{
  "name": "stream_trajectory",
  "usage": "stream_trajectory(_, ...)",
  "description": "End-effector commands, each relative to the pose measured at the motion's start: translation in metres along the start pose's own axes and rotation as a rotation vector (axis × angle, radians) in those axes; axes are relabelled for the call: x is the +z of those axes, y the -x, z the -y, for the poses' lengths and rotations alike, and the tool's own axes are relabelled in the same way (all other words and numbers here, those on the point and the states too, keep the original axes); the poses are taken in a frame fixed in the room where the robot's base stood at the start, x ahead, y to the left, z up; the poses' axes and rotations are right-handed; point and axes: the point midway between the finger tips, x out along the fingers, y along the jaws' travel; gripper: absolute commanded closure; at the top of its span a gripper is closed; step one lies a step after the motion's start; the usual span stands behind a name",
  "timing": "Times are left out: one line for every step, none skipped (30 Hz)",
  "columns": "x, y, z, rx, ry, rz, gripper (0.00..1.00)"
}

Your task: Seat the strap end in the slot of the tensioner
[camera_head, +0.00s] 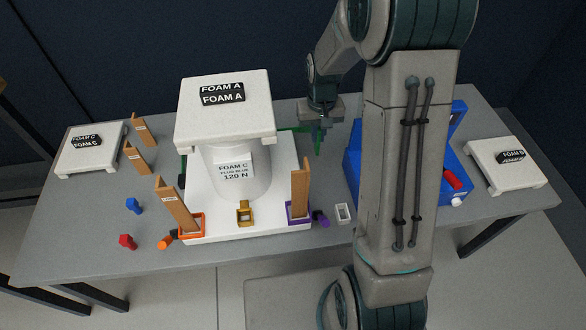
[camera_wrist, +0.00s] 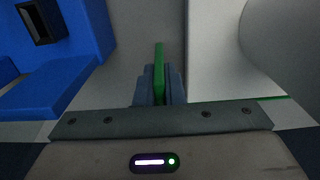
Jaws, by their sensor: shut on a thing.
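My gripper (camera_head: 318,136) is shut on a thin green strip, which looks like the strap end. The strip (camera_wrist: 159,72) stands between the fingers in the wrist view and projects beyond them. In the head view, more green (camera_head: 290,128) shows at the back edge of the white base. A blue housing (camera_head: 352,170) stands right of my gripper, mostly hidden behind my arm. In the wrist view, the blue body (camera_wrist: 75,60) is at the left, apart from the strip, with a dark rectangular opening (camera_wrist: 42,20). I cannot tell whether this is the tensioner and its slot.
A white tank (camera_head: 240,185) under a foam A block (camera_head: 250,125) stands on a white base (camera_head: 210,234). Wooden wedges stand in orange (camera_head: 181,231) and purple (camera_head: 291,217) frames. Foam C (camera_head: 75,158) and foam B (camera_head: 512,180) blocks lie at the sides. Small pegs lie front left.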

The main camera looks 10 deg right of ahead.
Motion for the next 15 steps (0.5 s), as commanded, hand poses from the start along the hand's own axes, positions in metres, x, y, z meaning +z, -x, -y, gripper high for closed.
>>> stream_trajectory(-0.001,-0.007,-0.001,0.0,0.0,-0.005,1.0)
stream_trajectory(-0.001,-0.006,-0.001,0.0,0.0,-0.004,1.0)
stream_trajectory(-0.001,-0.005,-0.002,0.0,0.0,-0.004,1.0)
stream_trajectory(0.0,-0.005,-0.002,-0.001,0.0,-0.004,1.0)
stream_trajectory(0.0,-0.004,-0.002,-0.001,-0.001,-0.003,1.0)
stream_trajectory(0.0,-0.003,-0.003,-0.001,-0.001,-0.002,1.0)
stream_trajectory(0.001,-0.004,-0.003,-0.001,-0.001,-0.001,1.0)
stream_trajectory(0.001,-0.006,-0.004,-0.001,-0.001,0.0,1.0)
stream_trajectory(0.001,-0.011,-0.004,-0.001,-0.002,0.002,1.0)
stream_trajectory(0.001,-0.016,-0.004,-0.001,-0.002,0.003,1.0)
stream_trajectory(0.001,-0.022,-0.004,-0.001,-0.002,0.004,1.0)
stream_trajectory(0.002,-0.03,-0.004,-0.001,-0.003,0.005,1.0)
stream_trajectory(0.002,-0.036,-0.004,-0.001,-0.003,0.005,1.0)
stream_trajectory(0.002,-0.041,-0.005,-0.001,-0.003,0.006,1.0)
stream_trajectory(0.002,-0.048,-0.005,-0.001,-0.003,0.003,1.0)
